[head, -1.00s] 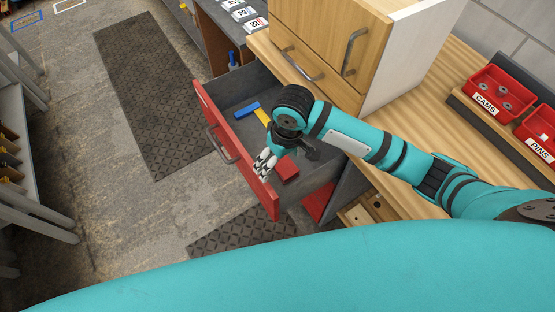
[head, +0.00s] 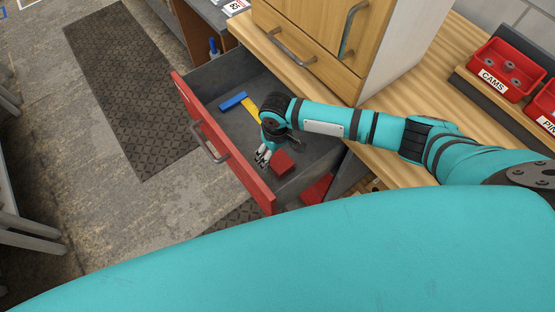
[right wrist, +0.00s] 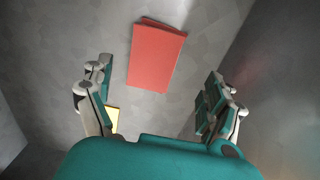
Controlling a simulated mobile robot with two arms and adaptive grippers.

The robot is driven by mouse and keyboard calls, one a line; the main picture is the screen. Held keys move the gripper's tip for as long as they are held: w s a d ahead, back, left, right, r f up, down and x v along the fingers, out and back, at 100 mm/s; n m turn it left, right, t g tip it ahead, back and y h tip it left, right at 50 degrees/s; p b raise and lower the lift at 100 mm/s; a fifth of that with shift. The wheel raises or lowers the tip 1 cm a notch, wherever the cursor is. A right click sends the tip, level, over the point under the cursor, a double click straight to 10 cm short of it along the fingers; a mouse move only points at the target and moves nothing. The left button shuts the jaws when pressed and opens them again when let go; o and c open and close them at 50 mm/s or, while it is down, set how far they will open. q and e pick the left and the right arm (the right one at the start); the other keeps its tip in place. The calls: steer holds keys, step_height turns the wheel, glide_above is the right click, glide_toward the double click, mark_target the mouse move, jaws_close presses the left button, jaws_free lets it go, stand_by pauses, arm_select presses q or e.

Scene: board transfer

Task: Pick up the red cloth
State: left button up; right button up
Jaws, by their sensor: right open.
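The red cloth (head: 282,162) lies folded on the floor of the open drawer (head: 205,136), near its right end. It also shows in the right wrist view (right wrist: 156,57), flat and roughly rectangular, ahead of the fingers. My right gripper (head: 263,156) hangs over the drawer, just left of the cloth. In the right wrist view its fingers (right wrist: 158,105) are spread wide with nothing between them, and the cloth is centred a little beyond the tips. My left gripper is in neither view.
A blue and yellow item (head: 235,101) lies in the drawer, its yellow part partly hidden by my arm. The drawer walls stand close around my gripper. A wooden cabinet (head: 310,40) stands on the worktop, with a red bin of cams (head: 502,70) at right.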

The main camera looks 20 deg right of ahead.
mark_target(279, 161)
steer(key=shift+f, duration=0.2)
steer(key=shift+d+f, duration=0.15)
steer(key=shift+f, duration=0.25)
steer(key=f, duration=0.3)
steer(key=shift+w+d+f, duration=0.1)
steer(key=shift+d+f, duration=0.15)
steer(key=shift+f, duration=0.45)
steer(key=c, duration=1)
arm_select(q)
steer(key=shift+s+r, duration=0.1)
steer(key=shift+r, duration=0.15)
arm_select(e)
steer(key=shift+r, duration=5.1)
steer(key=shift+c, duration=0.2)
